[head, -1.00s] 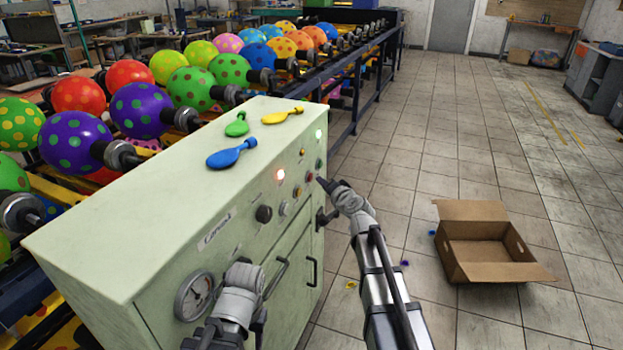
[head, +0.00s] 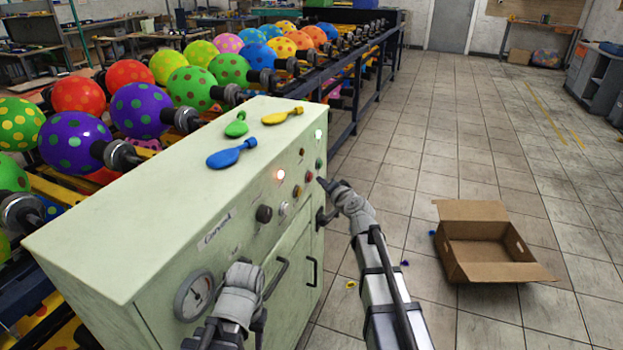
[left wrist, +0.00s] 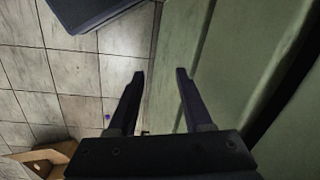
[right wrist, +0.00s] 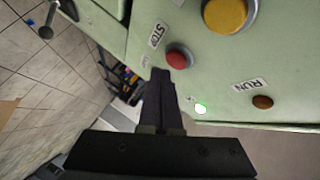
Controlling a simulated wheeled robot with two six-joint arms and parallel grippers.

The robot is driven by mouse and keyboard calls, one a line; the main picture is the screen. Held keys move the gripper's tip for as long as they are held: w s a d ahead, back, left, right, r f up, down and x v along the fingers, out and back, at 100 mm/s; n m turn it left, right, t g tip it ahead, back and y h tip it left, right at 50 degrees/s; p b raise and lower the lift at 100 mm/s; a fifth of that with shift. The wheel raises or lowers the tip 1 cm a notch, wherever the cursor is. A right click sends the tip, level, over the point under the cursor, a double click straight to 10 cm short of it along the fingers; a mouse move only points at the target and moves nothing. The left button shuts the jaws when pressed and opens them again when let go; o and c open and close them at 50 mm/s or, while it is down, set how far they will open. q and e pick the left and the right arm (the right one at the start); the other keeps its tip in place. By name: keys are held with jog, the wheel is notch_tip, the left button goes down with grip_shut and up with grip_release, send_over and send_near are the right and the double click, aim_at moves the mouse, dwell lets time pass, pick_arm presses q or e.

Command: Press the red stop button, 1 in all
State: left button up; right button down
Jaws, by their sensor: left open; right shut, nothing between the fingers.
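The red stop button (right wrist: 178,58) sits beside a STOP label on the pale green control cabinet (head: 130,230). It is small in the head view (head: 308,177). My right gripper (right wrist: 160,74) is shut and empty, its tips close beside the red button. In the head view the right gripper (head: 321,182) is just right of the button, with a small gap in the picture; I cannot tell whether it touches. My left gripper (left wrist: 160,72) is open and empty, low in front of the cabinet.
A yellow button (right wrist: 226,14), a lit lamp (right wrist: 201,108) and a small button by RUN (right wrist: 263,102) are near the red one. Three flat balloons lie on the cabinet top. An open cardboard box (head: 490,250) stands on the floor at right.

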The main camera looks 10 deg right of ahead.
jog(key=shift+w+a, duration=0.1)
dwell(0.6)
jog(key=shift+w+a, duration=0.15)
jog(key=shift+a, duration=0.1)
jog(key=shift+w+a, duration=0.3)
jog(key=shift+a, duration=0.15)
dwell(1.1)
jog(key=shift+s+d, duration=0.55)
jog(key=shift+d, duration=0.25)
jog(key=shift+s+d, duration=0.7)
jog(key=shift+d, duration=0.35)
jog(key=shift+s+d, duration=0.7)
jog(key=shift+d, duration=0.3)
jog(key=shift+s, duration=0.1)
